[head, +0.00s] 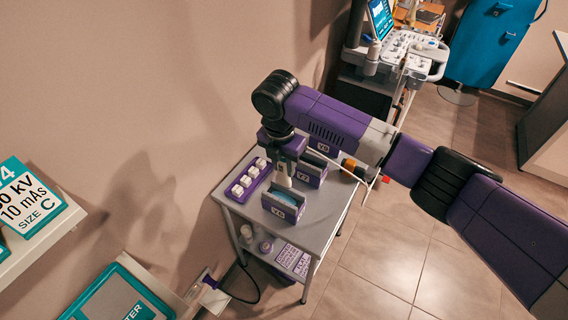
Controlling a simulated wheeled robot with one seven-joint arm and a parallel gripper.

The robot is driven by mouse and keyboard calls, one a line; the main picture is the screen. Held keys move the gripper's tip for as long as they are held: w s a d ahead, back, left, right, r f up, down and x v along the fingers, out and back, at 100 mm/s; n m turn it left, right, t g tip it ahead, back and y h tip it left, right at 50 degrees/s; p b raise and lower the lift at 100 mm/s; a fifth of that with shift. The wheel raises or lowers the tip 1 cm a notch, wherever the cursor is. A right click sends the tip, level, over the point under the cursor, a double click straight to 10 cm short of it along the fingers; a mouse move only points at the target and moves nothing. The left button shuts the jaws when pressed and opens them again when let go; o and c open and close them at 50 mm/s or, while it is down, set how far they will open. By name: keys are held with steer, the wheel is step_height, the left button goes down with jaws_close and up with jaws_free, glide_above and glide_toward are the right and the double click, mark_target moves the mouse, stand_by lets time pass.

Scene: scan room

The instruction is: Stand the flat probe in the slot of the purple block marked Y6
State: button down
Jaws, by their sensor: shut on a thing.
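My gripper (284,164) points down over the small grey table and is shut on a pale, narrow thing, apparently the flat probe (283,181). The probe hangs roughly upright just behind or over the front purple block (270,209), whose label appears to read Y6. A light blue strip shows along that block's top. I cannot tell whether the probe's lower end is in the slot, behind the block or above it.
Purple blocks labelled Y7 (304,177) and apparently Y9 (322,148) stand behind, close to my gripper. A purple rack with several white cubes (245,181) lies left on the table (318,216). An ultrasound cart (405,55) stands behind.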

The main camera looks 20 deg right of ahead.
mark_target(284, 182)
steer(key=shift+f+b, duration=1.55)
steer(key=shift+f, duration=0.45)
steer(key=shift+f+b, duration=0.55)
steer(key=shift+f, duration=0.85)
steer(key=shift+f, duration=0.35)
steer(key=c, duration=1)
jaws_free()
steer(key=r, duration=0.5)
steer(key=r+b, duration=0.1)
steer(key=r, duration=0.1)
steer(key=shift+s+a+r, duration=0.3)
steer(key=shift+a+r, duration=0.05)
steer(key=shift+a, duration=0.05)
